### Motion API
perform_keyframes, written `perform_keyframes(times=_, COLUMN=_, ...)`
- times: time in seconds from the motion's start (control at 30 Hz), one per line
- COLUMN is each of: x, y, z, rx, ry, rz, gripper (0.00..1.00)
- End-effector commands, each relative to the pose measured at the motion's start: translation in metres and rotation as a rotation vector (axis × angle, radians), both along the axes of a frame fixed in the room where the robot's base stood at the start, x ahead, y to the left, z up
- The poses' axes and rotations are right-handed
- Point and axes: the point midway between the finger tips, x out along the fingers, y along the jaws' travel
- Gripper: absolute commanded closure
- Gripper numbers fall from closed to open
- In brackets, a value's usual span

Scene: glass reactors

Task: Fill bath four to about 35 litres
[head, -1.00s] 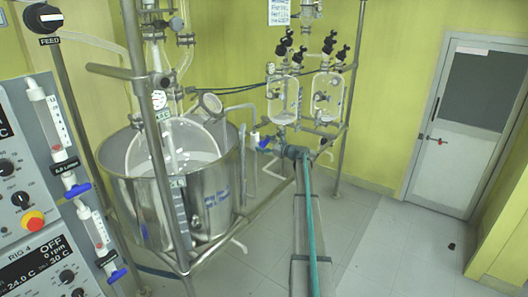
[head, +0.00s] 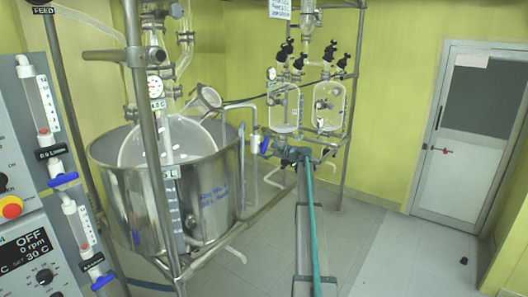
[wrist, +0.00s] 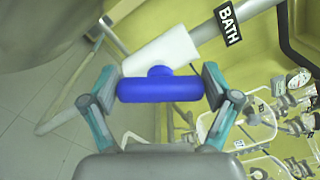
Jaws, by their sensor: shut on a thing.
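The bath is a large open steel tub (head: 215,180) at left in the head view, with blue writing on its side and a round glass vessel (head: 150,143) inside. A pale scale strip (head: 173,200) stands in front of it; its reading is too small to tell. A valve with a blue handle (wrist: 160,88) sits on a white body (wrist: 165,55) beside a pipe labelled BATH (wrist: 230,25). My gripper (wrist: 161,84) is shut on this blue handle, a finger at each end. In the head view the handle (head: 264,146) shows just left of my gripper (head: 282,153).
Rig panels and flow meters (head: 37,100) with blue valves stand at the left edge. A metal frame post (head: 145,110) rises before the bath. Glass vessels (head: 328,107) hang behind my arm.

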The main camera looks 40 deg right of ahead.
Motion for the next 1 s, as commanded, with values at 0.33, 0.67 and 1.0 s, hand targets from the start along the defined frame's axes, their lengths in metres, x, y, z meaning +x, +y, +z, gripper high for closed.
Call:
perform_keyframes(times=0.33, x=-0.0003, y=0.0004, z=-0.0002, rx=-0.023, ry=-0.006, rz=0.001, gripper=0.48)
perform_keyframes(times=0.67, x=-0.0003, y=0.0003, z=-0.0002, rx=-0.022, ry=-0.006, rz=0.001, gripper=0.00)
perform_keyframes(times=1.0, x=-0.0026, y=-0.0005, z=-0.0003, rx=-0.021, ry=-0.007, rz=0.000, gripper=0.00)
